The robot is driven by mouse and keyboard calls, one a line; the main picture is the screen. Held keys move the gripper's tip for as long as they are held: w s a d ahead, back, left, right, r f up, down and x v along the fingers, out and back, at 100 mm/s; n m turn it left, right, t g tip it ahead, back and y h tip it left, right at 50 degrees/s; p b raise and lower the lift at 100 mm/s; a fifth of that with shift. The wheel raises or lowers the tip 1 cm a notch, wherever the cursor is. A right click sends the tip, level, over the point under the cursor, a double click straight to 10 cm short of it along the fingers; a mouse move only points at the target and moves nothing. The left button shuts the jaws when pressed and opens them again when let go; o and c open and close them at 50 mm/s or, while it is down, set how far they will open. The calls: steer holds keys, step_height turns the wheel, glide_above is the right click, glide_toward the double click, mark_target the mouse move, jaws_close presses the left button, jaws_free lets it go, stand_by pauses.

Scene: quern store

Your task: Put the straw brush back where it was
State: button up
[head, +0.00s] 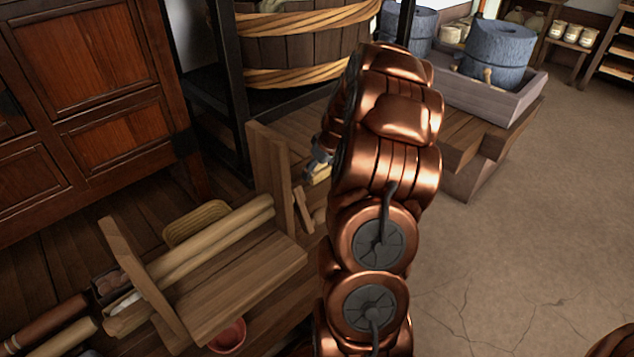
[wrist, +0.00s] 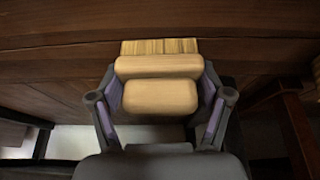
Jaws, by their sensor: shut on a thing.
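The straw brush (wrist: 160,95) is between the two fingers of my gripper (wrist: 160,88) in the wrist view. It shows a pale, rounded wooden block with a second wooden bar and a short strip of straw beyond it. The fingers are shut on the sides of the block. Dark brown wooden boards lie behind the straw end; whether it touches them I cannot tell. In the head view my copper arm hides most of my gripper. Only a bluish-grey bit of it (head: 318,160) shows left of the arm, with a small pale piece below.
A wooden roller frame (head: 240,285) stands at lower left, with a red bowl (head: 228,336) beside it. A dark cabinet (head: 85,85) is at left, a rope-bound tub (head: 300,45) behind. A stone quern (head: 498,50) sits at back right. The floor at right is clear.

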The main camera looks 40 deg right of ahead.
mark_target(318, 188)
steer(key=shift+s+f+b, duration=0.1)
steer(key=shift+f+b, duration=0.55)
steer(key=shift+f, duration=1.6)
steer(key=shift+f, duration=0.15)
steer(key=o, duration=1.1)
steer(key=shift+c, duration=0.2)
steer(key=p+v, duration=0.3)
steer(key=v, duration=0.9)
